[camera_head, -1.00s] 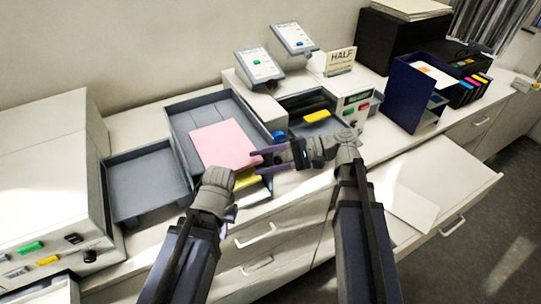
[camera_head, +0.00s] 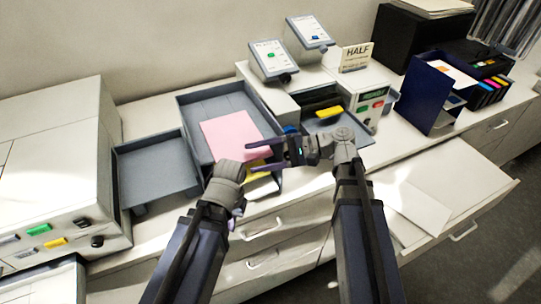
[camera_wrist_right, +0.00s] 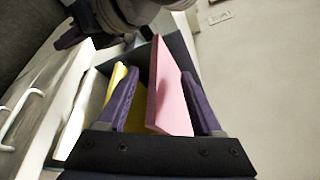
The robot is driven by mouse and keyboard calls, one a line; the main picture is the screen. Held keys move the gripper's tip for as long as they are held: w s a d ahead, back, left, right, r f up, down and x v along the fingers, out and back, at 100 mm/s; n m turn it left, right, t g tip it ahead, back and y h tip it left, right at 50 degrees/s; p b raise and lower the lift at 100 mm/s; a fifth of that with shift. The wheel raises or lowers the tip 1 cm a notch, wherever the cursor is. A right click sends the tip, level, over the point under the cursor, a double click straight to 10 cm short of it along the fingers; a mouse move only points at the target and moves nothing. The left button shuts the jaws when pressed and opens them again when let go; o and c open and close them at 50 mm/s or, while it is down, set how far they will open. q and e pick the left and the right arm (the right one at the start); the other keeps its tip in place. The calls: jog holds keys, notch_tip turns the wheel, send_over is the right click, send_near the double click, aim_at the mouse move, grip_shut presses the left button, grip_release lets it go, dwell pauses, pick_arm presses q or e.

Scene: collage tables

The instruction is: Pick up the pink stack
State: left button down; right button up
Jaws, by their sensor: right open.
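The pink stack (camera_head: 232,135) lies in the grey tray (camera_head: 188,112) left of centre in the head view. My right gripper (camera_head: 250,156) reaches over the stack's right front edge from the right. In the right wrist view the pink stack (camera_wrist_right: 167,100) shows between the purple fingers of my open right gripper (camera_wrist_right: 160,76), with a gap visible to the right finger. My left gripper (camera_head: 229,187) is just in front of the tray; its fingertips are hidden, so I cannot tell its jaw state.
A yellow piece (camera_head: 259,171) is beside the pink stack, under my right gripper. An empty grey tray (camera_head: 155,170) stands to the left.

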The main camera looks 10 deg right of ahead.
aim_at(248, 159)
jog(key=shift+x, duration=1.95)
grip_shut()
grip_release()
